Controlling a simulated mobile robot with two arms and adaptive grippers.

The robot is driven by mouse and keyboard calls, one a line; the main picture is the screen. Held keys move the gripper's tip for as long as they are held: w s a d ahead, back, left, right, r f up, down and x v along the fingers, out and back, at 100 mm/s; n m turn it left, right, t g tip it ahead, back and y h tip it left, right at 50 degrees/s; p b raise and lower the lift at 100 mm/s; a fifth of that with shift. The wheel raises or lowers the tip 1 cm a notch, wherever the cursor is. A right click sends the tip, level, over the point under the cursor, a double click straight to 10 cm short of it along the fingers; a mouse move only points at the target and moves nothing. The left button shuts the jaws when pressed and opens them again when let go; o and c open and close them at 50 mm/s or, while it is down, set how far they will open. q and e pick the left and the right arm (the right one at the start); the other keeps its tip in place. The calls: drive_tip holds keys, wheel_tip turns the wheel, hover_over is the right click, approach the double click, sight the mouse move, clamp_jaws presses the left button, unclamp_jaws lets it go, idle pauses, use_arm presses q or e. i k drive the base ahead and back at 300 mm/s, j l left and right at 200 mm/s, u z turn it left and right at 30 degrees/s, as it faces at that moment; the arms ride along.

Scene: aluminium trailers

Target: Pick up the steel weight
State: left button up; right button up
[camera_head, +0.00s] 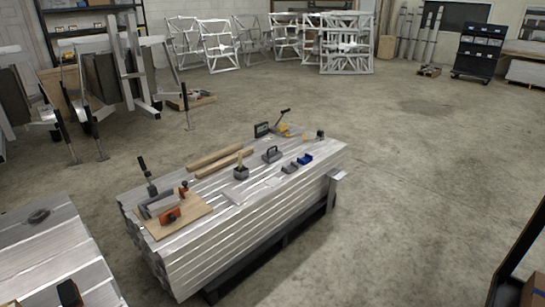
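A dark grey block with a loop handle (272,155), which looks like the steel weight, sits upright on the stack of aluminium beams (220,250) in the middle of the view. A smaller grey block with an upright stem (241,172) stands to its left and nearer; at this size I cannot fully rule it out as the weight. Neither of my grippers shows in this view.
Another metal-topped surface (55,255) is at the left. The concrete floor (420,150) right of the stack is clear.

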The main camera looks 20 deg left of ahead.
sight(271, 156)
drive_tip(key=i+l+u, duration=0.1)
drive_tip(key=i, duration=0.45)
drive_tip(key=i+l+u, duration=0.1)
drive_tip(key=i, duration=0.4)
drive_tip(key=i+l+u, duration=0.1)
drive_tip(key=i+l, duration=0.25)
drive_tip(key=i, duration=0.2)
drive_tip(key=i+l+u, duration=0.1)
drive_tip(key=i+l, duration=0.15)
drive_tip(key=i, duration=0.25)
drive_tip(key=i+l+u, duration=0.1)
drive_tip(key=i+l, duration=0.2)
drive_tip(key=i, duration=0.2)
